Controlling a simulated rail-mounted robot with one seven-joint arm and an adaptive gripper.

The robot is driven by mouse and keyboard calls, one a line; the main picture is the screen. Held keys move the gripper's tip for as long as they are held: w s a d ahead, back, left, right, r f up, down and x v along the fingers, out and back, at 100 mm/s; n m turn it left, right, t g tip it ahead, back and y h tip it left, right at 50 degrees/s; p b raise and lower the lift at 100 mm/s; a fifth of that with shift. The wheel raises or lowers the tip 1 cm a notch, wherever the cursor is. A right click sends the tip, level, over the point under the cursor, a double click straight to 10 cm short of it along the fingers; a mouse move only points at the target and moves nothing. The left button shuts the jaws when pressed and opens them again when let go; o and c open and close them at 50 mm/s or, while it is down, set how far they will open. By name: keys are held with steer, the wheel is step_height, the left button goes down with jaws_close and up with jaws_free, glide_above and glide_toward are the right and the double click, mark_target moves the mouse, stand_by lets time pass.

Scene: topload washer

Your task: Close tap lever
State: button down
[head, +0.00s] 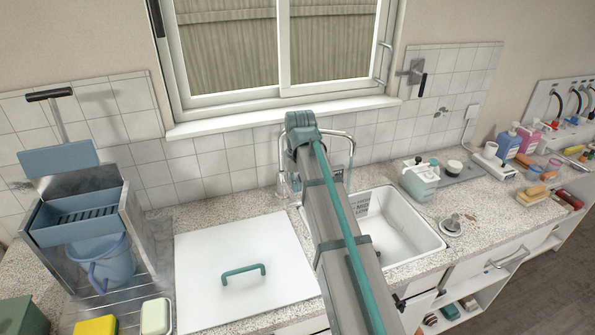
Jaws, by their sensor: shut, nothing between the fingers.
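A chrome tap (283,184) stands behind the white sink (405,228), at its back left. My arm crosses in front of the tap and hides its middle. A curved metal pipe (351,145) shows to the right of my arm, over the back of the sink. I cannot make out the tap's lever or its position. A metal wall plate with a black-handled lever (422,85) is on the tiles right of the window; its handle hangs down. My gripper is not visible; only my arm shows, rising from the bottom to a teal joint at the window sill.
A white lid with a teal handle (243,272) covers the worktop left of the sink. A blue bucket (103,264) stands in a metal frame at far left. Soap bottles (512,140) and a teal dispenser (420,181) stand right. The sink basin looks empty.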

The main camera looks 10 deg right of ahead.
mark_target(296, 202)
steer(key=shift+w+f+p, duration=0.15)
steer(key=shift+f+p, duration=0.3)
steer(key=shift+f, duration=1)
steer(key=shift+w+f+p, duration=0.15)
steer(key=shift+f+p, duration=0.3)
steer(key=shift+f, duration=1)
